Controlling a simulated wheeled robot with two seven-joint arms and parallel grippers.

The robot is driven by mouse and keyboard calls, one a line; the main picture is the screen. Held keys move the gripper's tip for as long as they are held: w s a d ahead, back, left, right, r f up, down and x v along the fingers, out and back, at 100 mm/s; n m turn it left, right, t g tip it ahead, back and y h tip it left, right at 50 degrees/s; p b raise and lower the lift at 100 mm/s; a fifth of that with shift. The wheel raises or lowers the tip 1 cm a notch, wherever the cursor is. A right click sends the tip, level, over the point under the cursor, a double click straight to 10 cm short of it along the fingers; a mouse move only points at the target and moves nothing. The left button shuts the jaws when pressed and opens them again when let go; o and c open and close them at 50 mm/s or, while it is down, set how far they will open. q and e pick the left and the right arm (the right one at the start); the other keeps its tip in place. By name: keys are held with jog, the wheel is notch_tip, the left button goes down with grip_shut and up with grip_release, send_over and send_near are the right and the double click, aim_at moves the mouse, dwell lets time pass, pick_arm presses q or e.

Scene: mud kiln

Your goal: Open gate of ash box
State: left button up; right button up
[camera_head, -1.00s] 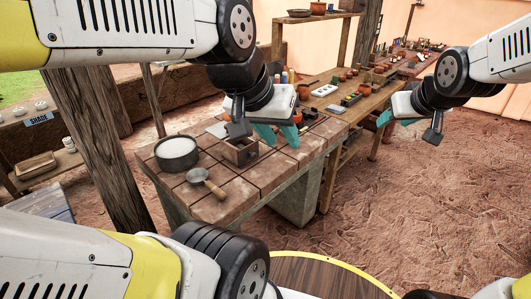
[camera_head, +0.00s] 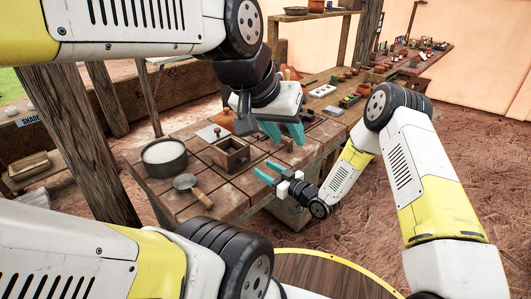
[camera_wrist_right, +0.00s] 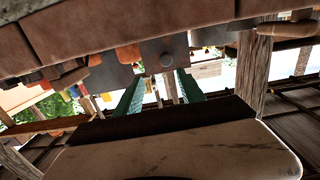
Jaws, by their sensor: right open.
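The ash box (camera_head: 229,155) is a small open-topped wooden box on the tiled table. A grey metal plate with a round knob, which looks like its gate, shows in the right wrist view (camera_wrist_right: 166,56), beyond my fingers. My right gripper (camera_head: 267,171) is open and empty at the table's front edge, right of the box and apart from it; its teal fingers also show in the right wrist view (camera_wrist_right: 160,92). My left gripper (camera_head: 284,133) hangs above the table, right of and behind the box, its teal fingers apart with nothing seen between them.
A round metal pot (camera_head: 164,158) of white material stands left of the box. A trowel (camera_head: 192,187) lies in front. Terracotta pots and tools stand farther back. A wooden post (camera_head: 75,140) rises at left. The dirt floor at right is open.

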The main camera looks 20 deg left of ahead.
aim_at(246, 161)
jog(key=shift+s+a+f, duration=0.3)
jog(key=shift+s+f, duration=0.05)
jog(key=shift+s, duration=0.1)
jog(key=shift+a, duration=0.3)
jog(key=x, duration=0.7)
jog(key=shift+a+r, duration=0.1)
jog(key=shift+r, duration=0.05)
jog(key=shift+c, duration=0.3)
grip_shut()
jog(key=shift+w, duration=0.15)
